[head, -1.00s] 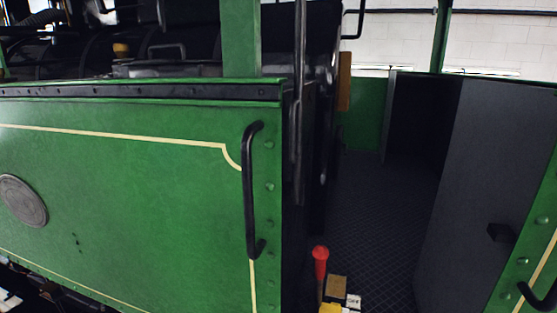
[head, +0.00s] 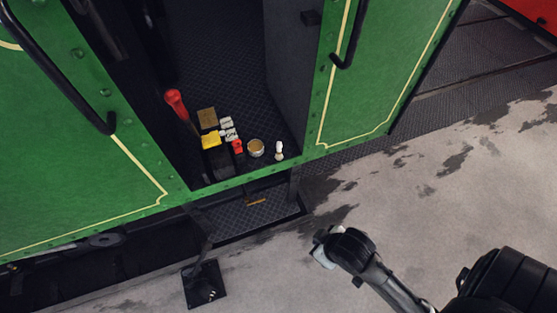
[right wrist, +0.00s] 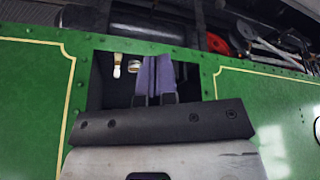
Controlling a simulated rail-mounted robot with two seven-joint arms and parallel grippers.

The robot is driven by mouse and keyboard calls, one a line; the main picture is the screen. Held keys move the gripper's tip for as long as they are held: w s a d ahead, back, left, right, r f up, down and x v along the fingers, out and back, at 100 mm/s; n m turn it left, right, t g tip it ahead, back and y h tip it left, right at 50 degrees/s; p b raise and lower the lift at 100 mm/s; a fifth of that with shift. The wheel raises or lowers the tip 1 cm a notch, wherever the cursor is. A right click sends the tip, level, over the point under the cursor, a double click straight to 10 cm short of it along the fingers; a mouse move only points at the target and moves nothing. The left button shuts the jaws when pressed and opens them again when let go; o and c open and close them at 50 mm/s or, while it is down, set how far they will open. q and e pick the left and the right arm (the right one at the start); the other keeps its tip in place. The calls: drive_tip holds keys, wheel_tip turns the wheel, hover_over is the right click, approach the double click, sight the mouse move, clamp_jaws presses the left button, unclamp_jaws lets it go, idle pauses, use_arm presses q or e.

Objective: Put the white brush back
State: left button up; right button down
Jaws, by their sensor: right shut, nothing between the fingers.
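The white brush (head: 279,150) is a small pale object at the edge of the tram's doorway floor, right of a round tin (head: 256,147). In the right wrist view, what looks like the brush (right wrist: 117,65) shows in the opening, left of the tin (right wrist: 134,66). My right gripper (head: 322,256) is outside the tram, below and to the right of the doorway, apart from the brush. In the right wrist view its fingers (right wrist: 154,78) are together, with nothing held. My left gripper is not in view.
A yellow item (head: 211,140), a brown block (head: 207,118), small white boxes (head: 228,128) and a red-topped lever (head: 175,102) crowd the doorway's left. Green panels (head: 369,80) flank the opening. A step (head: 245,218) with a small orange-brown bar hangs below.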

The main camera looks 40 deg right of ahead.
drive_tip(key=w+d+f+t+h+b, duration=0.1)
drive_tip(key=w+d+f+b, duration=0.25)
drive_tip(key=f+b, duration=0.45)
drive_tip(key=w+d+f+t+h+b, duration=0.15)
drive_tip(key=w+f+b, duration=0.25)
drive_tip(key=f+b, duration=0.45)
drive_tip(key=n+t+y+b, duration=0.2)
drive_tip(key=n+t+b, duration=0.95)
drive_tip(key=n, duration=0.35)
approach(282, 159)
drive_tip(key=s+a+r, duration=0.4)
drive_tip(key=s+a, duration=0.1)
drive_tip(key=w+d+b, duration=0.1)
drive_tip(key=w, duration=0.3)
drive_tip(key=w+b, duration=0.1)
drive_tip(key=w, duration=0.3)
drive_tip(key=w+d+b, duration=0.1)
drive_tip(key=w, duration=0.3)
drive_tip(key=shift+w+d+r, duration=0.1)
drive_tip(key=shift+w+d, duration=0.05)
drive_tip(key=shift+d, duration=0.2)
drive_tip(key=shift+w+d, duration=0.25)
drive_tip(key=shift+d, duration=0.1)
drive_tip(key=shift+w, duration=0.15)
